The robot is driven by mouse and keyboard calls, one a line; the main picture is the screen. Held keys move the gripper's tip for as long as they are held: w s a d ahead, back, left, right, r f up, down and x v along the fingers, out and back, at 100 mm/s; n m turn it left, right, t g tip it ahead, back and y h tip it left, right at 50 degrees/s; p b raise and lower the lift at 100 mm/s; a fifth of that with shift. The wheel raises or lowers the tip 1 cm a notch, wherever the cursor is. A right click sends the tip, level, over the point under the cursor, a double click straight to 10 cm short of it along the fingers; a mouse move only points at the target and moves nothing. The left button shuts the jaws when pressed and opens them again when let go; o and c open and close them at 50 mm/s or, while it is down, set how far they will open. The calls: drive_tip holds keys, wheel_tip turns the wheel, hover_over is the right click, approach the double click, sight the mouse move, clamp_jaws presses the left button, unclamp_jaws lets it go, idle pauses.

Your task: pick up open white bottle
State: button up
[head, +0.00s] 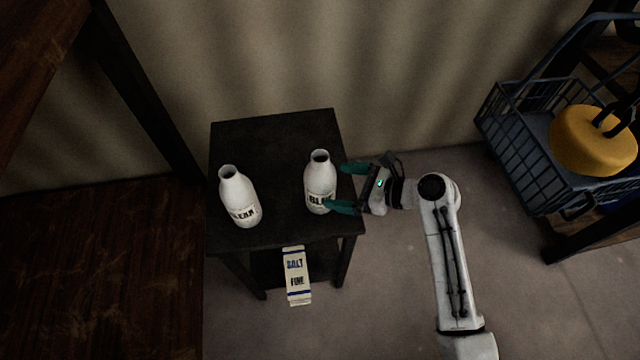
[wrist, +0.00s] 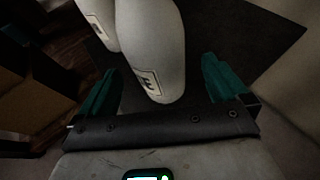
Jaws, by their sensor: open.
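Two open white bottles with dark mouths and printed labels stand upright on a small dark table (head: 275,140). The right white bottle (head: 320,175) is at the table's right side; the left white bottle (head: 238,195) is at its left side. My gripper (head: 343,187) is open with teal fingers, just right of the right bottle. In the wrist view, the right bottle (wrist: 152,45) stands between and just ahead of the open fingers (wrist: 160,82). Part of the left bottle (wrist: 98,20) shows behind it. The front finger overlaps the right bottle's lower edge in the head view; I cannot tell if they touch.
A salt carton (head: 297,276) stands low at the table's front. A blue wire basket (head: 535,150) with a yellow round object (head: 592,140) is on a rack at right. A curtain (head: 350,60) hangs behind. Dark wooden furniture is at left.

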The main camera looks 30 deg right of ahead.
sight(331, 164)
drive_tip(key=shift+x, duration=3.05)
drive_tip(key=shift+s+a+r, duration=0.1)
drive_tip(key=shift+r, duration=0.05)
drive_tip(key=c, duration=1.1)
drive_tip(key=shift+r, duration=0.2)
drive_tip(key=shift+r, duration=0.2)
wheel_tip(331, 164, up, 3)
drive_tip(key=shift+f, duration=0.2)
drive_tip(key=s+d+r, duration=0.2)
drive_tip(key=r, duration=0.1)
drive_tip(key=s+d+r+p, duration=0.1)
drive_tip(key=r, duration=0.1)
drive_tip(key=shift+d+r, duration=0.2)
drive_tip(key=shift+d, duration=0.1)
drive_tip(key=w+d+v, duration=0.1)
drive_tip(key=v, duration=0.9)
drive_tip(key=shift+r, duration=0.25)
